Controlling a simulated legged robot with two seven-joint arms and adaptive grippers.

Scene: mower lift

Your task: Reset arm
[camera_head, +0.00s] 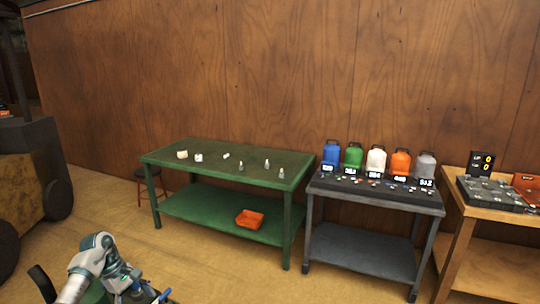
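A white and teal link of my arm shows at the bottom left of the head view, bent at a joint and running down to the lower edge. I cannot make out gripper fingers on it. Dark and blue parts near its lower end are too small and cut off to tell. No part of my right arm can be made out. Nothing is seen held.
A grey table (364,255) holds several coloured jugs. A wooden bench (455,246) stands right. A large wheeled machine (30,170) stands left. The floor before the tables is clear.

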